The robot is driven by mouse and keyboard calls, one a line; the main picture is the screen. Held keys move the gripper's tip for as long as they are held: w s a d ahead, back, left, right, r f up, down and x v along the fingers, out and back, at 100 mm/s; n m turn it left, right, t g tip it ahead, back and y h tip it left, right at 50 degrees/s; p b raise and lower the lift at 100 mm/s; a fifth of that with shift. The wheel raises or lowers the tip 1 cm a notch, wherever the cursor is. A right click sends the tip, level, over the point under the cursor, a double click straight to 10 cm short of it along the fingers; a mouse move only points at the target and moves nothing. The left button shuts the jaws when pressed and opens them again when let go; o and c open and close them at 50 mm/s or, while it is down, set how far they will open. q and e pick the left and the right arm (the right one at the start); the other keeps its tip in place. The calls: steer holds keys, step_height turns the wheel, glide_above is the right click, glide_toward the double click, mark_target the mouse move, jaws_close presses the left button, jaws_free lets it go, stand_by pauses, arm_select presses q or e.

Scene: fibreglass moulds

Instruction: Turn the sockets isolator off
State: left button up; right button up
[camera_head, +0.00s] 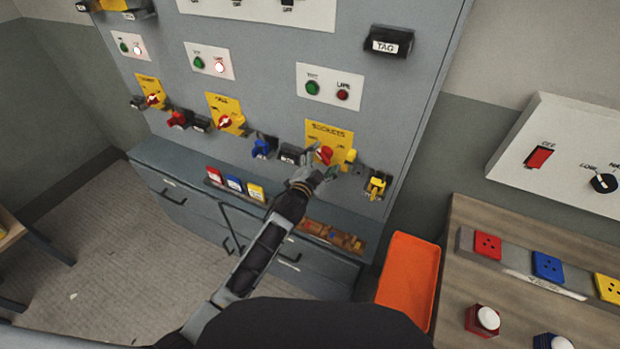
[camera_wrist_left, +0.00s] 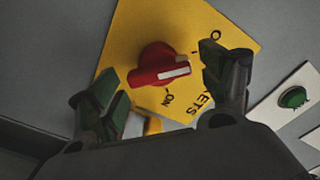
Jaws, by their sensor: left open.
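The sockets isolator is a red rotary knob (camera_head: 324,154) on a yellow plate (camera_head: 342,134) marked SOCKETS, low on the grey cabinet front. In the left wrist view, the red knob (camera_wrist_left: 158,65) has a white stripe pointing right, between the ON mark below and an O mark at upper right. My left gripper (camera_head: 322,162) is right in front of the knob. Its green-padded fingers are open on either side of the knob in the left wrist view (camera_wrist_left: 148,76); I cannot tell whether they touch it. My right gripper is not in view.
A yellow padlock-like device (camera_head: 377,186) hangs right of the plate, and a blue one (camera_head: 262,148) left of it. Two more yellow isolator plates (camera_head: 226,110) sit further left. Below are a shelf (camera_head: 332,237) and an orange tray (camera_head: 408,280).

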arm_select(q)
steer(key=v, duration=1)
steer(key=shift+s, duration=0.35)
steer(key=shift+a+f, duration=0.1)
steer(key=shift+f, duration=0.05)
stand_by(0.4)
steer(key=s+a+f+n+g+y, duration=0.2)
steer(key=s+a+f, duration=0.2)
steer(key=f, duration=0.9)
steer(key=s+a+f+n+g+y, duration=0.1)
steer(key=s+a+f+n+g, duration=0.2)
steer(key=f, duration=1.1)
steer(key=s+a+f+n+g+y, duration=0.15)
steer(key=s+a+f, duration=0.3)
steer(key=f, duration=0.85)
steer(key=s+a+f+n+g+y, duration=0.1)
steer(key=s+a+f+g, duration=0.15)
steer(key=s+f, duration=0.55)
steer(key=s+a+f+n+g+y, duration=0.1)
steer(key=s+a+f+g, duration=0.15)
steer(key=s+f, duration=0.5)
steer(key=s+a+f+n+g, duration=0.1)
steer(key=s+a+f+g, duration=0.1)
steer(key=s, duration=0.9)
steer(key=s+a+f+n+g, duration=0.1)
steer(key=s+a+f+g, duration=0.1)
steer(key=s, duration=0.9)
step_height(320, 180, down, 2)
steer(key=shift+s+a+f, duration=0.25)
steer(key=shift+a, duration=0.6)
